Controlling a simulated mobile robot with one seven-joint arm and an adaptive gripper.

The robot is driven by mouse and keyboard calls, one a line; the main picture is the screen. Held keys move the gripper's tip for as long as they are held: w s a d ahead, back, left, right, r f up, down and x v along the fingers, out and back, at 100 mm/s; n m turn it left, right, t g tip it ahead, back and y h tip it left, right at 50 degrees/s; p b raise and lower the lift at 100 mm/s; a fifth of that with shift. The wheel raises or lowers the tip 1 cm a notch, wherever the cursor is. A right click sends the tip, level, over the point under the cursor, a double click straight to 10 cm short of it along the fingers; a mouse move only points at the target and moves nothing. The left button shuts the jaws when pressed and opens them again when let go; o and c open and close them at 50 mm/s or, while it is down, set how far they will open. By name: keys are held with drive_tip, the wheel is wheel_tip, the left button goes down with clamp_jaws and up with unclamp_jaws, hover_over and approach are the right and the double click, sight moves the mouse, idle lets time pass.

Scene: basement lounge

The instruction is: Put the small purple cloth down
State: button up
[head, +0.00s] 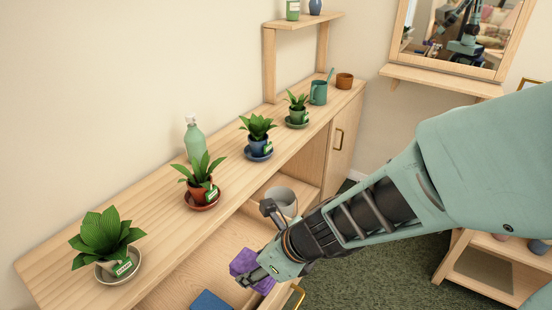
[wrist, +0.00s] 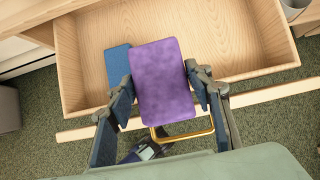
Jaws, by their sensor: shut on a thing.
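The small purple cloth (head: 244,263) is a flat, soft-looking block gripped between the fingers of my gripper (head: 256,272). In the wrist view the purple cloth (wrist: 163,85) fills the gap between both fingers of my gripper (wrist: 160,92). It is held above the front of an open wooden drawer (wrist: 215,42) and overlaps its front edge in that view. A blue flat thing (wrist: 119,68) lies in the drawer, partly hidden behind the cloth; it also shows at the bottom of the head view (head: 211,301).
A grey pot (head: 283,197) stands in an open compartment beyond my gripper. The drawer's right part is bare.

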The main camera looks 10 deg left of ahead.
drive_tip(key=w+f+b, duration=0.2)
drive_tip(key=w+f, duration=0.1)
drive_tip(key=w, duration=0.1)
drive_tip(key=w+a+f+b, duration=0.1)
drive_tip(key=w+f+b, duration=0.1)
drive_tip(key=w+f, duration=0.1)
drive_tip(key=w+a+f+b, duration=0.1)
drive_tip(key=w+f, duration=0.2)
drive_tip(key=w, duration=0.2)
drive_tip(key=shift+w+a+f+b, duration=0.1)
drive_tip(key=shift+w+b, duration=0.05)
drive_tip(key=shift+b, duration=0.25)
drive_tip(key=shift+w+f, duration=0.15)
drive_tip(key=shift+f, duration=0.15)
drive_tip(key=f+b, duration=0.3)
drive_tip(key=shift+w+a, duration=0.1)
drive_tip(key=shift+w, duration=0.1)
drive_tip(key=shift+r, duration=0.1)
drive_tip(key=o, duration=1)
